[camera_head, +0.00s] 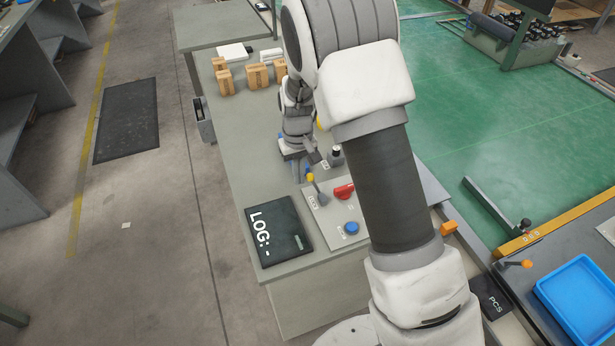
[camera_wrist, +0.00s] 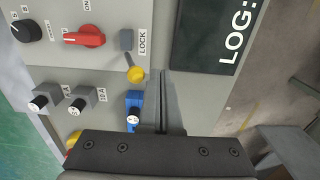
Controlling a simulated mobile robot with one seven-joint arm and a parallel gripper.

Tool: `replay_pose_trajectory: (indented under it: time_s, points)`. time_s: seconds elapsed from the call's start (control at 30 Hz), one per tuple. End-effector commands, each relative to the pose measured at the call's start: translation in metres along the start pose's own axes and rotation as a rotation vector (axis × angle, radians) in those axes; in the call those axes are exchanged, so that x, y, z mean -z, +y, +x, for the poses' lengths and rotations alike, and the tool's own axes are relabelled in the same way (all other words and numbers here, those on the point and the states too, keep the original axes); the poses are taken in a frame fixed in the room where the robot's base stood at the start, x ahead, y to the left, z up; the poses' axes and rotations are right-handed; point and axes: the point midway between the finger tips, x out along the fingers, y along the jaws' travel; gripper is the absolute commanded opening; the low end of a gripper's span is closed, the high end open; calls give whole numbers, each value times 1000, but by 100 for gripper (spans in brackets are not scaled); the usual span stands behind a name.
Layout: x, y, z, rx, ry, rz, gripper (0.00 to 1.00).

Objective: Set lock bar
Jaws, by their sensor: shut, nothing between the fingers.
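The lock bar is a short lever with a grey block base (camera_wrist: 126,40) and a yellow ball end (camera_wrist: 135,74), beside the printed LOCK label in the wrist view. In the head view its yellow ball (camera_head: 310,177) shows on the light panel, leaning off its grey base. My gripper (camera_wrist: 163,73) is shut and empty. Its fingers appear just right of the yellow ball in the wrist view; whether they touch it I cannot tell. In the head view the fingers are hard to make out.
A red knob (camera_wrist: 84,39), a black dial (camera_wrist: 27,31), grey toggles (camera_wrist: 85,96) and a blue part (camera_wrist: 133,108) are close by. A black LOG board (camera_head: 274,232) lies beside the panel. Wooden blocks (camera_head: 258,76) stand farther back on the bench.

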Motion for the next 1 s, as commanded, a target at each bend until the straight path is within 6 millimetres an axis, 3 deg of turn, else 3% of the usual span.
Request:
replay_pose_trajectory:
  time_s: [0.3, 1.0]
  points:
    - [0, 0, 17, 0, -1, 0, 0]
    - [0, 15, 16, 0, 0, 2, 0]
